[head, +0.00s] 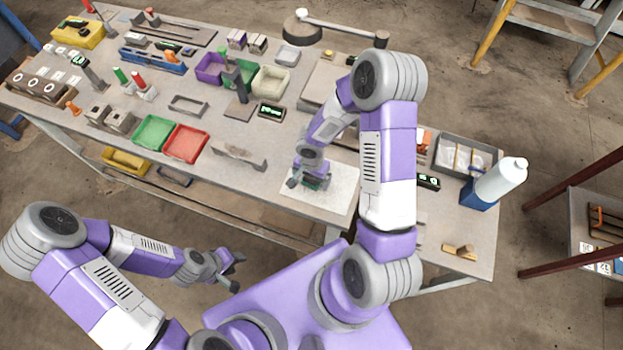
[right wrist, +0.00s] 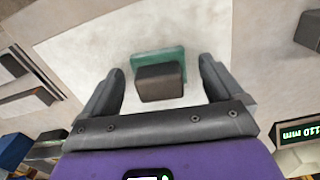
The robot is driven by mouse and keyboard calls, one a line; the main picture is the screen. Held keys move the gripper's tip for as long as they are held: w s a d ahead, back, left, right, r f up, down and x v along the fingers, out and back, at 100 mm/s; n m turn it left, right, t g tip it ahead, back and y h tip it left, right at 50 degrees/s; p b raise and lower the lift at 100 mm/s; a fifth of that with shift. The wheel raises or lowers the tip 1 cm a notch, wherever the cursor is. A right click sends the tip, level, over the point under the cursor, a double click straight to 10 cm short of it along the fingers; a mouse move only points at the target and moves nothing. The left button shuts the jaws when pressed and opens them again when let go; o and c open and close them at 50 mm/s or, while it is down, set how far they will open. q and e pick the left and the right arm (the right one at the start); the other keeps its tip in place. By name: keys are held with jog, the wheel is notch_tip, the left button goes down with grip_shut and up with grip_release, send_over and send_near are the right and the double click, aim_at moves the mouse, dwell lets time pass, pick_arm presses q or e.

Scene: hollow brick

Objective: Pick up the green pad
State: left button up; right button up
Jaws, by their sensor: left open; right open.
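The green pad (right wrist: 157,56) lies on a pale sheet (right wrist: 60,45) on the bench, with a dark grey-brown block (right wrist: 160,83) on top of it or joined to it; I cannot tell which. My right gripper (right wrist: 161,72) is open above it, one finger on each side of the block, with gaps on both sides. In the head view my right gripper (head: 305,182) is over the white sheet (head: 335,195) and mostly hides the pad. My left gripper (head: 234,271) is open and empty, in front of the bench and away from the pad.
A green tray (head: 153,132) and a red tray (head: 185,143) stand left of the sheet. A grey holder (head: 238,156) lies nearer. A white bottle (head: 502,180) and grey bin (head: 464,154) stand at the right. A small display (right wrist: 302,127) is right of my right gripper.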

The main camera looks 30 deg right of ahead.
jog(key=c, duration=1.1)
jog(key=shift+r, duration=0.1)
jog(key=shift+c, duration=0.2)
notch_tip(320, 180, up, 10)
jog(key=shift+f+p, duration=0.1)
jog(key=shift+p, duration=0.6)
